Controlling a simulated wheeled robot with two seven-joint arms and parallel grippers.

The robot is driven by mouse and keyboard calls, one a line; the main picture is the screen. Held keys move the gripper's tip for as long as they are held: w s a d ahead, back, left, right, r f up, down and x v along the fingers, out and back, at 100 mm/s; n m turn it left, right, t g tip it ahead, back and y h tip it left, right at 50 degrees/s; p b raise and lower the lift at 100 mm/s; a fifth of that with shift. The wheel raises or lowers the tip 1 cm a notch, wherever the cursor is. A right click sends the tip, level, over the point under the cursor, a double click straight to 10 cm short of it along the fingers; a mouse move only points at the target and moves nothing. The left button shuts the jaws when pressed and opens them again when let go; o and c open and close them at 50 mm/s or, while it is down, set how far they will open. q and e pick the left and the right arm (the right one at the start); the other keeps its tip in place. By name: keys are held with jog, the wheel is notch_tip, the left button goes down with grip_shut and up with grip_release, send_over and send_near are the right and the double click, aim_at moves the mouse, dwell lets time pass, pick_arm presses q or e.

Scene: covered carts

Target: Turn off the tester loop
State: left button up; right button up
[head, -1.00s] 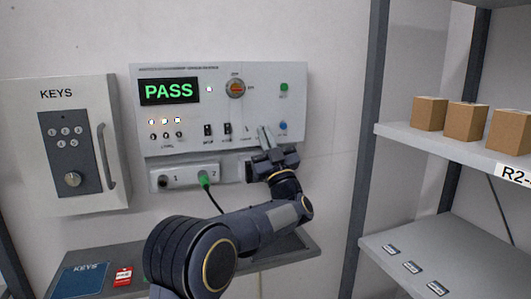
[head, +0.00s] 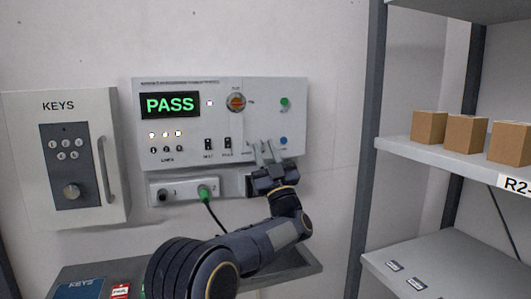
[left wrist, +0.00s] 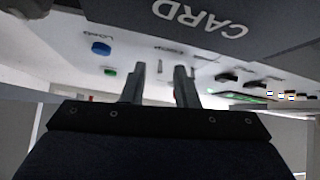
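The tester panel (head: 180,168) is a white wall box with a green PASS display (head: 170,105). My right gripper is not in view.
A port strip (head: 180,188) below holds a green plug (head: 204,194) with a black cable. A dark CARD unit (left wrist: 200,15) is close to the fingers. A KEYS cabinet (head: 105,215) hangs left, a narrow shelf (head: 215,275) below, and a rack with boxes (head: 465,134) right.

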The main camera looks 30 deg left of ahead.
pick_arm(q)
jog(key=b+v, duration=0.2)
jog(key=v, duration=0.5)
jog(key=shift+d+f, duration=0.25)
jog(key=shift+s+a+r, duration=0.1)
jog(key=shift+s, duration=0.05)
jog(key=s+d+f+m+g+h+p, duration=0.3)
jog(key=s+f+h, duration=0.3)
jog(key=s, duration=0.5)
jog(key=s+d+f+m+g+h+p, duration=0.3)
jog(key=s+d+f+m+h+p, duration=0.2)
jog(key=s+h, duration=0.6)
jog(key=s+d+f+m+g+h+p, duration=0.3)
jog(key=s+f+h, duration=0.4)
jog(key=s, duration=0.5)
jog(key=shift+s+d+f+m+g+h+p, duration=0.35)
jog(key=shift+d+m+h, duration=0.25)
jog(key=shift+d+h, duration=0.35)
